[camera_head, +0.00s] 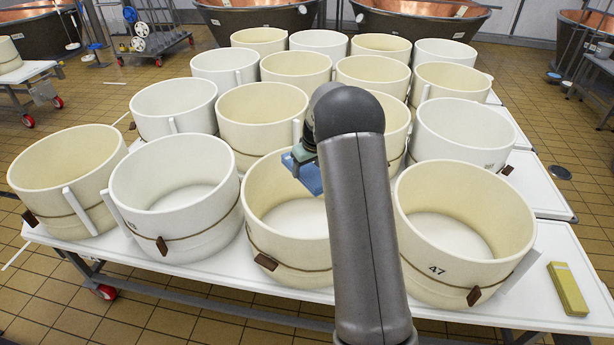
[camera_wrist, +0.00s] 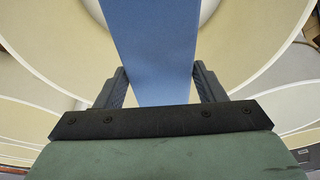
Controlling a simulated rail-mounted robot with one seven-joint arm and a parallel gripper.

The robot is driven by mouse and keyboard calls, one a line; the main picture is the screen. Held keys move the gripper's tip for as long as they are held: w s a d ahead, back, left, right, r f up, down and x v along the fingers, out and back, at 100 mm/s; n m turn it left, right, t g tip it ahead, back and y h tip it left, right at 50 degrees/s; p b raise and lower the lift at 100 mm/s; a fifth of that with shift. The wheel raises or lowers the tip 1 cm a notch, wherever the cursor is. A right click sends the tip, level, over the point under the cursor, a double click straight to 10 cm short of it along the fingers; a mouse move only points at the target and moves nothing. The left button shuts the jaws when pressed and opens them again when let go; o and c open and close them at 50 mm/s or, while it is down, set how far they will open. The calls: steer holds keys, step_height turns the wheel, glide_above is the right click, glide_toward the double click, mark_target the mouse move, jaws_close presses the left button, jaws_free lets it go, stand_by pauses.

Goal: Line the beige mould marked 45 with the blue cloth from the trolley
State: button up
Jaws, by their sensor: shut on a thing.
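My gripper (camera_head: 303,160) is shut on the folded blue cloth (camera_head: 309,174), which hangs above the opening of a beige mould (camera_head: 262,225) in the front row. In the wrist view the blue cloth (camera_wrist: 152,45) runs as a flat strip between the two fingers of my gripper (camera_wrist: 158,88). My arm hides the right part of that mould, and I cannot read a number on it. Its inside looks pale and bare where it shows. Cream mould walls curve behind the cloth in the wrist view.
A beige mould marked 47 (camera_head: 462,245) stands to the right and a white mould (camera_head: 172,200) to the left. Several more moulds stand close behind on the white table (camera_head: 560,250). A yellow-green block (camera_head: 568,288) lies at the right. A cart with reels (camera_head: 150,35) stands at the back left.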

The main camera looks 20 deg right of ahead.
steer(key=shift+w+d+f, duration=0.1)
steer(key=shift+w+d, duration=0.3)
steer(key=shift+d, duration=0.45)
step_height(320, 180, down, 31)
steer(key=b, duration=2.2)
steer(key=shift+a, duration=0.1)
steer(key=shift+f+b, duration=0.75)
stand_by(0.3)
steer(key=shift+s+f, duration=0.15)
steer(key=shift+f, duration=0.15)
stand_by(1.3)
steer(key=o, duration=1.2)
